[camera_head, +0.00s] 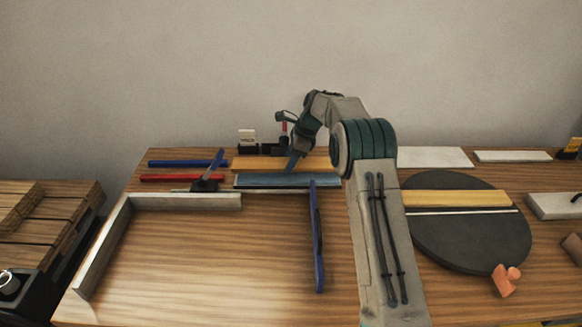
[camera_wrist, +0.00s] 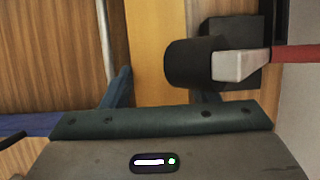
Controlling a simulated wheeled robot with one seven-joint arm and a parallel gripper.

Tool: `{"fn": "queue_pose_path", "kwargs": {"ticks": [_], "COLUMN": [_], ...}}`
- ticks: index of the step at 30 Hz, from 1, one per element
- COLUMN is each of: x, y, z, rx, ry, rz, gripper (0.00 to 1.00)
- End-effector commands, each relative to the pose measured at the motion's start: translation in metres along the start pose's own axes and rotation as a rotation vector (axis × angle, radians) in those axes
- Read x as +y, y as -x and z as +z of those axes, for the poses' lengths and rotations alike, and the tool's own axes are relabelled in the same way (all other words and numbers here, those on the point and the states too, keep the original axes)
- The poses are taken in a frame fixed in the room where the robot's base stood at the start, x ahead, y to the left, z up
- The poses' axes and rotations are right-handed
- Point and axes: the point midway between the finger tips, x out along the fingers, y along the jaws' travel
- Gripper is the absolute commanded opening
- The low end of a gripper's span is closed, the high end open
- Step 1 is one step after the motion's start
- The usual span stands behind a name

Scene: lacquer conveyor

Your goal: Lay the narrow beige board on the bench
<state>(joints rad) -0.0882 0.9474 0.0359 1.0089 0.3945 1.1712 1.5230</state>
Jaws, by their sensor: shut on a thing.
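My gripper (camera_head: 291,163) reaches down at the back of the bench (camera_head: 190,270). A narrow yellow-tan board (camera_head: 318,163) lies left-right there, low over the bench top. In the wrist view the tan board (camera_wrist: 155,50) runs between my two fingers, which are shut on it. The fingers partly hide behind the gripper body, and so does the board's near part. A similar yellow-beige board (camera_head: 455,198) lies on the dark round plate (camera_head: 470,245) at right. I cannot tell clearly whether the held board touches the bench.
A blue-grey board (camera_head: 270,181) lies just in front of the held board. A black block with a red handle (camera_wrist: 295,53) stands close behind it. Blue (camera_head: 187,163) and red (camera_head: 180,178) bars lie left. A grey L-shaped fence (camera_head: 110,235) borders clear bench.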

Motion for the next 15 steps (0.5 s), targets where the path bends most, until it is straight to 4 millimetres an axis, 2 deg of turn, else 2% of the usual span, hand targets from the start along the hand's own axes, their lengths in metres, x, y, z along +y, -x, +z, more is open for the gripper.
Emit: {"fn": "queue_pose_path", "kwargs": {"ticks": [9,15], "x": [0.0,0.0], "y": [-0.033,-0.036], "z": [-0.013,-0.015], "rx": [-0.001,-0.001], "ry": [0.0,0.001], "rz": [0.001,-0.002], "gripper": [0.2,0.2]}}
